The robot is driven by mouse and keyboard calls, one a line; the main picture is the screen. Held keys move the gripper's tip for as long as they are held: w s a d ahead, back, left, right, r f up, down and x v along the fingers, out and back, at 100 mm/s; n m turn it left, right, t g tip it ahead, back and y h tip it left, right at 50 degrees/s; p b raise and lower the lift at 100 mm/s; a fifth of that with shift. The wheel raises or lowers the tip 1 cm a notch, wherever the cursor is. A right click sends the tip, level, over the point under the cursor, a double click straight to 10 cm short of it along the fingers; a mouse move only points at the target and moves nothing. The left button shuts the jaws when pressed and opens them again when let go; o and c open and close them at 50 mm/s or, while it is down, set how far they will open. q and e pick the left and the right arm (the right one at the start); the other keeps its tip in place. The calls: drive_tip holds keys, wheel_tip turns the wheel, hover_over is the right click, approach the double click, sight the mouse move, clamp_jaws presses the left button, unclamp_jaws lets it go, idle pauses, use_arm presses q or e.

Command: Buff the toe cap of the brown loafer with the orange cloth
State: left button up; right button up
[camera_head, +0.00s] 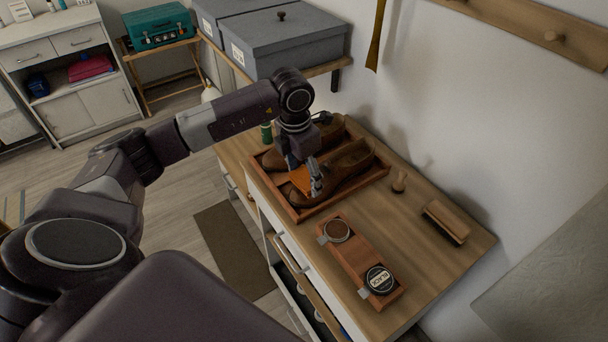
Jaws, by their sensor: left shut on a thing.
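Two brown loafers lie in a wooden tray (310,210) on the dresser top. The nearer brown loafer (345,168) points its toe toward the left, and the other loafer (272,158) lies behind it, partly hidden by my arm. My left gripper (307,185) is shut on the orange cloth (299,180), over the toe end of the nearer loafer. I cannot tell whether the cloth touches the leather. My right gripper is not in view.
A wooden holder (352,262) with two round polish tins stands in front of the tray. A brush (446,222) and a small dauber (399,182) lie to the right. Grey boxes (281,42) sit on a shelf behind.

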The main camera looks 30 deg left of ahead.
use_arm(q)
drive_tip(key=shift+w+f+b, duration=0.1)
drive_tip(key=shift+f+b, duration=0.4)
drive_tip(key=shift+f, duration=0.15)
drive_tip(key=shift+d, duration=0.1)
drive_tip(key=shift+s+d, duration=0.2)
drive_tip(key=shift+d, duration=0.25)
drive_tip(key=shift+s+d, duration=0.2)
drive_tip(key=shift+d, duration=0.25)
drive_tip(key=shift+w+a+b, duration=0.2)
drive_tip(key=shift+a, duration=0.35)
drive_tip(key=shift+w+a+b, duration=0.15)
drive_tip(key=shift+w+a, duration=0.05)
drive_tip(key=shift+a, duration=0.3)
drive_tip(key=shift+w+a+b, duration=0.15)
drive_tip(key=shift+w+a, duration=0.05)
drive_tip(key=shift+a, duration=0.3)
drive_tip(key=shift+w+a+b, duration=0.15)
drive_tip(key=shift+a, duration=0.3)
drive_tip(key=shift+s+d, duration=0.25)
drive_tip(key=shift+d, duration=0.45)
drive_tip(key=shift+s+d, duration=0.3)
drive_tip(key=shift+d, duration=0.35)
drive_tip(key=shift+s+d, duration=0.25)
drive_tip(key=shift+d, duration=0.45)
